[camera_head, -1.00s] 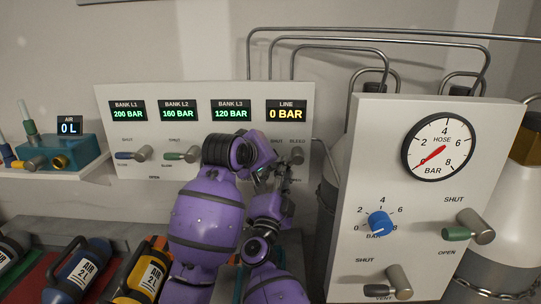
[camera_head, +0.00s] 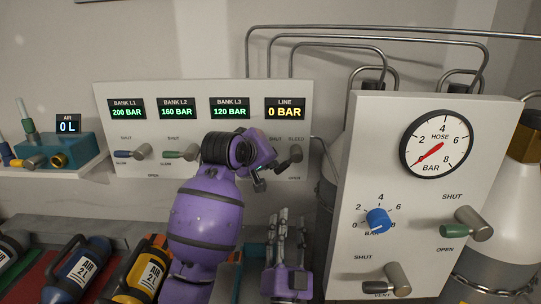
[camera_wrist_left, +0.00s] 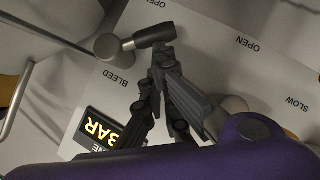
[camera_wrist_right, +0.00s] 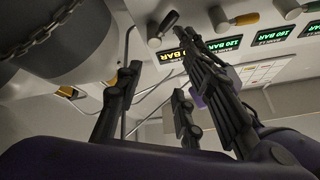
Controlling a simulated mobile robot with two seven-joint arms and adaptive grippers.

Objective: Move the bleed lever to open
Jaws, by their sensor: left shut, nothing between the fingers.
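The bleed lever (camera_head: 293,155) is a grey knob with a dark handle at the right end of the panel, under the BLEED label. Its handle points left and slightly down in the head view, with the OPEN label below. In the left wrist view the lever (camera_wrist_left: 112,46) shows its handle pointing right. My left gripper (camera_head: 259,184) is shut and empty. Its tips are close by the handle's end; I cannot tell if they touch. My right gripper (camera_head: 287,215) is below the lever, fingers spread and pointing up, empty and apart from the panel.
The white panel (camera_head: 215,95) carries bank displays and a LINE display (camera_head: 285,108) reading 0 BAR. A hose gauge box (camera_head: 360,150) stands close on the right. Pipes run above. Air cylinders (camera_head: 75,270) lie at the lower left.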

